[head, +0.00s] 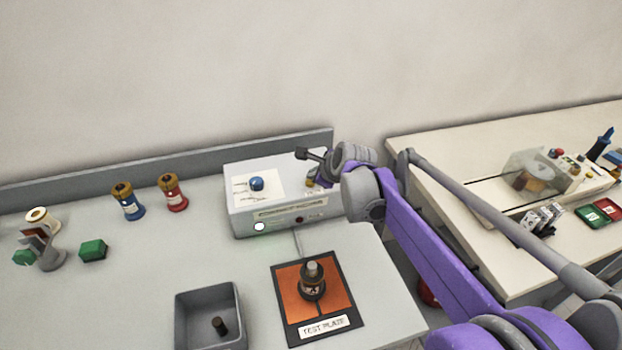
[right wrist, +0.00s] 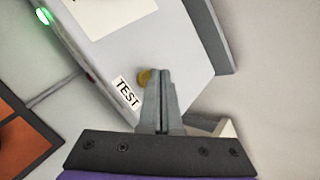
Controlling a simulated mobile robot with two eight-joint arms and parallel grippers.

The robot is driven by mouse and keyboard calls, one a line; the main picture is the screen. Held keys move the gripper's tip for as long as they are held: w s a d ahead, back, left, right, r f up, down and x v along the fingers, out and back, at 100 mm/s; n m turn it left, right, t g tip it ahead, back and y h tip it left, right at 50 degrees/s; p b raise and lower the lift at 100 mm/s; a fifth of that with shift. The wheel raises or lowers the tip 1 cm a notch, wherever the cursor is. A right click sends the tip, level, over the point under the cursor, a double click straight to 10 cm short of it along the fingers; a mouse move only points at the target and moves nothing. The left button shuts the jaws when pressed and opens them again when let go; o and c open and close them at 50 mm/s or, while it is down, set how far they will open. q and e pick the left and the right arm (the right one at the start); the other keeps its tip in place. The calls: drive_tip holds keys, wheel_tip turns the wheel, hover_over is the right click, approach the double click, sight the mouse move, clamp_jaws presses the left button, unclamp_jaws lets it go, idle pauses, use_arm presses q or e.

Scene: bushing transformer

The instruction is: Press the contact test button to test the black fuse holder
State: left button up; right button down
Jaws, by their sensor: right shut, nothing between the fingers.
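The black fuse holder (head: 312,289) stands upright on the orange test plate (head: 338,280). The grey tester box (head: 242,215) stands behind the plate. Its brass-yellow test button (right wrist: 144,77) sits beside the TEST label (right wrist: 126,92) in the right wrist view, partly covered by my fingers. My right gripper (right wrist: 161,74) is shut and empty, its fingertips over the edge of the button. I cannot tell whether they touch it. In the head view my right gripper (head: 317,175) is above the right end of the box. The box's front lamp glows green (right wrist: 44,15) in the right wrist view. My left gripper is not in view.
A blue knob (head: 257,184) is on the box top. A grey bin (head: 181,317) with a small dark part stands front left. Blue (head: 129,203) and red (head: 173,194) fuse holders and green blocks (head: 93,250) are at left. Another cluttered table (head: 470,225) stands right, across a gap.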

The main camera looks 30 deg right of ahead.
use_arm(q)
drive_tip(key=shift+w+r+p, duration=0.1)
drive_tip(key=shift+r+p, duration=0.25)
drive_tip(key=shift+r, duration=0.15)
use_arm(e)
drive_tip(key=shift+s+r, duration=0.1)
drive_tip(key=shift+r, duration=0.55)
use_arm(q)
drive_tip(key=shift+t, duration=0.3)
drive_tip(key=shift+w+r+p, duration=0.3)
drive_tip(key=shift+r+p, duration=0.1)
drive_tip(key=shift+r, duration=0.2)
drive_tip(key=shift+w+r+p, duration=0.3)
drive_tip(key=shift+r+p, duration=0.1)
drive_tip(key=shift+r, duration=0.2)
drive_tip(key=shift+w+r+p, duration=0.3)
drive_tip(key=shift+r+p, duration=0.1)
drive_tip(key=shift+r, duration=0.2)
use_arm(e)
drive_tip(key=shift+r, duration=2.4)
drive_tip(key=shift+f, duration=0.1)
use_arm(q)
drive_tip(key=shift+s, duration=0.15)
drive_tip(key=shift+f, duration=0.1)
